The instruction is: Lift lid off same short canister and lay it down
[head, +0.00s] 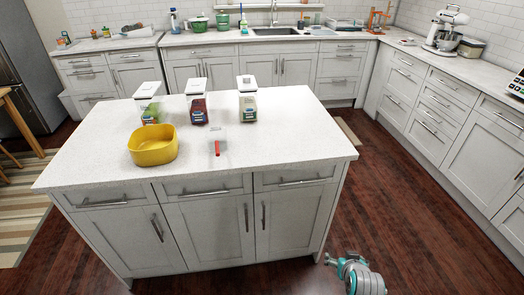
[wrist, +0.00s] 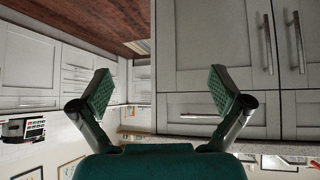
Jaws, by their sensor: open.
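Three clear canisters with white lids stand in a row on the white island top (head: 290,130) in the head view. The left canister (head: 151,107) has green contents, the middle canister (head: 198,108) dark red contents, the right canister (head: 248,107) pale and green contents. Their white lids (head: 148,89) (head: 195,86) (head: 246,82) all sit on top. I cannot tell which canister is the short one. My gripper (wrist: 162,88) is open and empty in the wrist view, its two green pads spread apart, far from the canisters. My arm shows low beside the island's right front corner.
A yellow bowl (head: 153,146) stands at the left front of the island, with a red-handled utensil (head: 217,147) beside it. The island's right part is bare. Cabinet doors (wrist: 212,45) fill the right of the wrist view. Open wooden floor (head: 400,190) lies right of the island.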

